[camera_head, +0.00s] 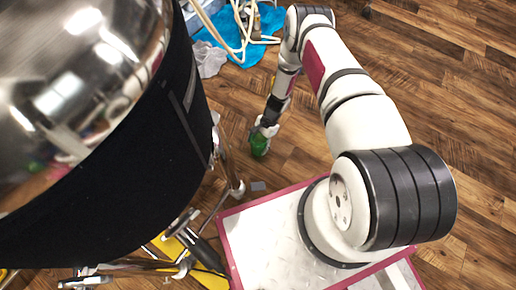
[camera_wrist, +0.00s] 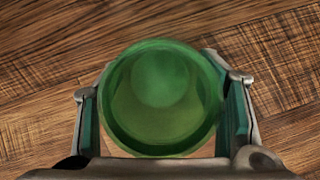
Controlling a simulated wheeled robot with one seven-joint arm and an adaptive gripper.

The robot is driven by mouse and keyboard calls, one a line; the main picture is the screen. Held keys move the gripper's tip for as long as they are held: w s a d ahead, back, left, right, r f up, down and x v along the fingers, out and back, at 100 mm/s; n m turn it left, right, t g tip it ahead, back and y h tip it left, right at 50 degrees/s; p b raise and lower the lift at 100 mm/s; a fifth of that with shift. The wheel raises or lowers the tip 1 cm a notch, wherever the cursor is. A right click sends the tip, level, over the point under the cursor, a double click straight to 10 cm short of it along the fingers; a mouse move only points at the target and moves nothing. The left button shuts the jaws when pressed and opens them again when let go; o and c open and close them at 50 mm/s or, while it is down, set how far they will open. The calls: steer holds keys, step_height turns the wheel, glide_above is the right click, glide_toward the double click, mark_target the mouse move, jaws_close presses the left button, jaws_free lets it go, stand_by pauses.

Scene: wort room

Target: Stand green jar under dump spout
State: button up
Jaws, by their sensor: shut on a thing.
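The green jar (camera_head: 259,146) is small, green and see-through, held at the end of my arm in the head view. In the wrist view the green jar (camera_wrist: 162,98) fills the space between the two fingers, its round rim facing the camera. My gripper (camera_head: 264,130) is shut on it; the fingers of my gripper (camera_wrist: 163,112) touch or nearly touch both its sides. Wood floor shows around the jar; I cannot tell whether it is resting on the floor or held above it. I cannot make out the dump spout for certain.
A large steel vessel with a black jacket (camera_head: 130,165) fills the left, on metal legs and pipes (camera_head: 238,190). A yellow thing (camera_head: 190,262) lies beneath it. A blue cloth (camera_head: 232,40), a pale crumpled cloth (camera_head: 209,60) and hoses (camera_head: 245,30) lie behind. The wood floor (camera_head: 440,75) at right is clear.

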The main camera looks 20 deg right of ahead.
steer(key=shift+w+a+f+b, duration=0.15)
steer(key=shift+f+b, duration=0.95)
steer(key=shift+f, duration=0.6)
steer(key=shift+f, duration=0.1)
steer(key=o, duration=1.3)
steer(key=p+v, duration=0.4)
steer(key=v, duration=0.8)
steer(key=shift+p, duration=0.4)
